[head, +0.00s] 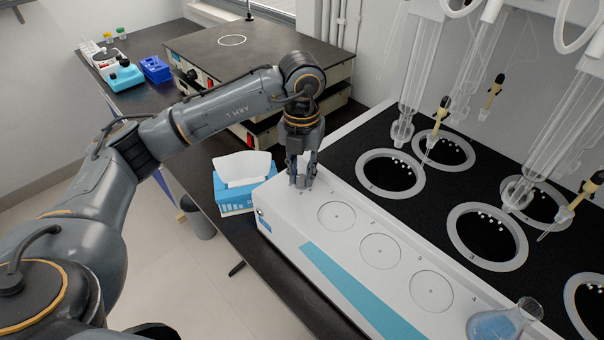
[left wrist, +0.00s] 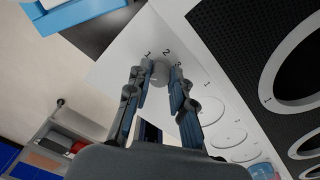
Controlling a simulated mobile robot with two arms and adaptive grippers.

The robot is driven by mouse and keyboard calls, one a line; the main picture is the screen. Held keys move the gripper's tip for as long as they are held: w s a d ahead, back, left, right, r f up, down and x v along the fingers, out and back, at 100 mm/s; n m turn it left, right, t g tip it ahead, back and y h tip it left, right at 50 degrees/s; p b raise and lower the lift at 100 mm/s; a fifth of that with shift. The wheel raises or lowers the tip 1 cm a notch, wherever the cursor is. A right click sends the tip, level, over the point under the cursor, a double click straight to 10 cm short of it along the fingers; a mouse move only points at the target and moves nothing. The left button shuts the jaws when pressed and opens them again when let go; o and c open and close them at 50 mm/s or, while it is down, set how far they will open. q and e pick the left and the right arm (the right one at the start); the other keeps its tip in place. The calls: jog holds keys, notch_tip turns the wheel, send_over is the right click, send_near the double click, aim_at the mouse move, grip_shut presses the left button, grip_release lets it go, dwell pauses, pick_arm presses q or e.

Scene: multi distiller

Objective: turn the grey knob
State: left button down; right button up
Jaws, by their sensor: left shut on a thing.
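The grey knob (left wrist: 160,72) is a small round knob on the white top panel of the distiller (head: 290,216), near the printed marks 1 and 2 in the left wrist view. In the head view the fingers largely hide the knob. My right gripper is in neither view.
A tissue box (head: 237,205) stands beside the distiller's left end. A flask with blue liquid (head: 500,322) stands at the panel's right end. Glassware (head: 545,150) hangs above the black ringed wells (head: 487,236). A dark-topped hotplate (head: 250,48) lies behind my arm.

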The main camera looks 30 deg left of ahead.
aim_at(301, 176)
pick_arm(q)
jog(key=shift+r+n, duration=0.1)
jog(key=shift+n, duration=0.7)
jog(key=c, duration=1.2)
grip_release()
jog(key=shift+o, duration=0.2)
notch_tip(301, 176, up, 12)
jog(key=shift+s, duration=0.1)
